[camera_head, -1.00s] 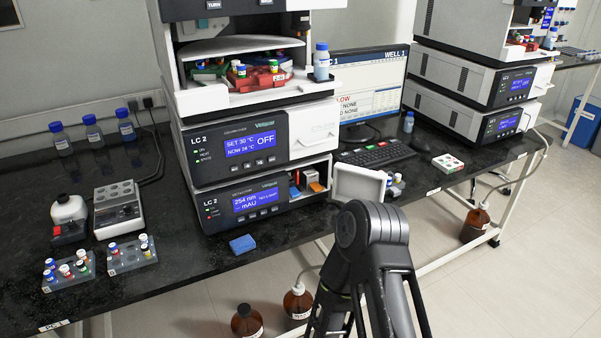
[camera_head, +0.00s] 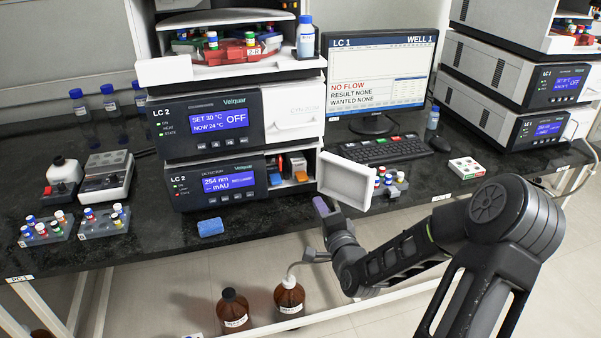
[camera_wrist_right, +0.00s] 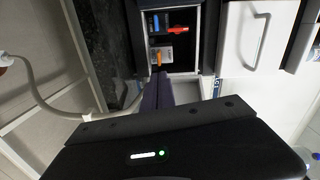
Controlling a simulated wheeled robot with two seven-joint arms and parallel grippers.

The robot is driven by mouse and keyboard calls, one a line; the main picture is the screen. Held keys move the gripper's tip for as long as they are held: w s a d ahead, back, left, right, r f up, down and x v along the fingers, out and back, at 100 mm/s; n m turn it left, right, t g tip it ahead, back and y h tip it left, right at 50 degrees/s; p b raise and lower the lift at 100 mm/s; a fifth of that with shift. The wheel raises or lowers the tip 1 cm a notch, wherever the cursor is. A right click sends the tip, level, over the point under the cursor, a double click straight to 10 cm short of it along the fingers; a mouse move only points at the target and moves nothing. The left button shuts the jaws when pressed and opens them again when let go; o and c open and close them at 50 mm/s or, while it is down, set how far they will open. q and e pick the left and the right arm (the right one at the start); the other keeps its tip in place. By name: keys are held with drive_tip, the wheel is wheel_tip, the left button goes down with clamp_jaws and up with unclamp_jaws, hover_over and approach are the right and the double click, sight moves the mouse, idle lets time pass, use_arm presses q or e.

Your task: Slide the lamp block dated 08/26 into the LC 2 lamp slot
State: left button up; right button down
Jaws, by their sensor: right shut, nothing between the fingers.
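The LC 2 detector (camera_head: 215,184) stands at the bottom of the left stack, its white door (camera_head: 346,181) swung open. In its open bay are small blue and orange-red pieces (camera_head: 300,177) and pale parts. The right wrist view shows the bay (camera_wrist_right: 172,58) with a blue piece (camera_wrist_right: 156,24), a red-orange piece (camera_wrist_right: 178,30) and a pale labelled block (camera_wrist_right: 166,54) with an orange tab. I cannot read a date on any of them. My right gripper (camera_head: 322,207) is shut and empty, just in front of the bay below the door; its fingers also show in the wrist view (camera_wrist_right: 157,92).
A blue sponge-like block (camera_head: 211,227) lies on the bench left of my gripper. Vial racks (camera_head: 104,222) stand at the left, and a small vial rack (camera_head: 392,184) is behind the door. Brown bottles (camera_head: 289,300) stand on the floor.

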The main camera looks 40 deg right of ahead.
sight(302, 166)
drive_tip(key=shift+r+m, duration=0.7)
drive_tip(key=shift+m, duration=0.2)
drive_tip(key=x, duration=1.4)
drive_tip(key=shift+d+r, duration=0.2)
drive_tip(key=shift+r, duration=0.1)
